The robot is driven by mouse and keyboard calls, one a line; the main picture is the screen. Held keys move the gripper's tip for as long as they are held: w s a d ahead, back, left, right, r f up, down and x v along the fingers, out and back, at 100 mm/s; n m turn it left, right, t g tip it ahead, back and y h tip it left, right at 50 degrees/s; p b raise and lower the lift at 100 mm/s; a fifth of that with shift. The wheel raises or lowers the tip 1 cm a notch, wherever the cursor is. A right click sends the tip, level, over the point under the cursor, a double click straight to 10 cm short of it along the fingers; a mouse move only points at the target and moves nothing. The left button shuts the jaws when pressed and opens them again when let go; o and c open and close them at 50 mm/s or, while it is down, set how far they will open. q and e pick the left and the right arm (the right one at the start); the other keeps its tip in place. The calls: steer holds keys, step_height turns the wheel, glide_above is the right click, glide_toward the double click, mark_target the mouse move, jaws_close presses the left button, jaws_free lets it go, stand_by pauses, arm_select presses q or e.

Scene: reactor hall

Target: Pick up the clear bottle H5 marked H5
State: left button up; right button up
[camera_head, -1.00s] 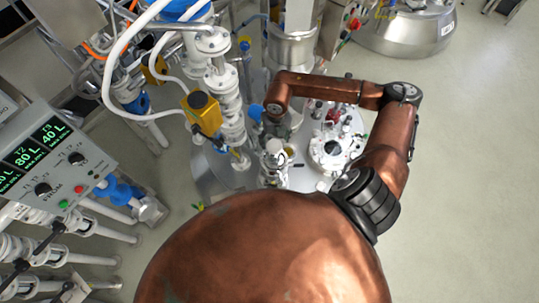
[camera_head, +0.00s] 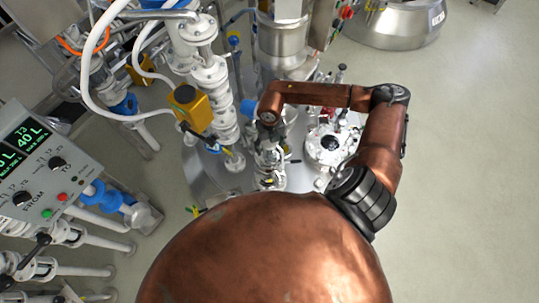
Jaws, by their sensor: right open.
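I cannot make out a clear bottle marked H5; no such label is readable in the head view. My right arm, copper-coloured, reaches in from the right and bends over the equipment. My right gripper (camera_head: 268,152) hangs below the wrist, seen from above, small and partly hidden by the wrist. It is open, over a cluster of metal and glass fittings. I cannot tell whether anything stands between its fingers. My left gripper is not in view.
White flanged piping with a yellow box (camera_head: 193,108) stands close left of the gripper. A round white-topped vessel (camera_head: 328,146) is to its right. A control panel (camera_head: 40,165) with green displays is at far left. A steel vessel (camera_head: 405,22) stands behind. Floor at right is clear.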

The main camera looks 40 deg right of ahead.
steer(key=f, duration=0.5)
steer(key=shift+w+p, duration=0.2)
steer(key=shift+p, duration=0.15)
steer(key=shift+c, duration=0.3)
steer(key=c, duration=1.3)
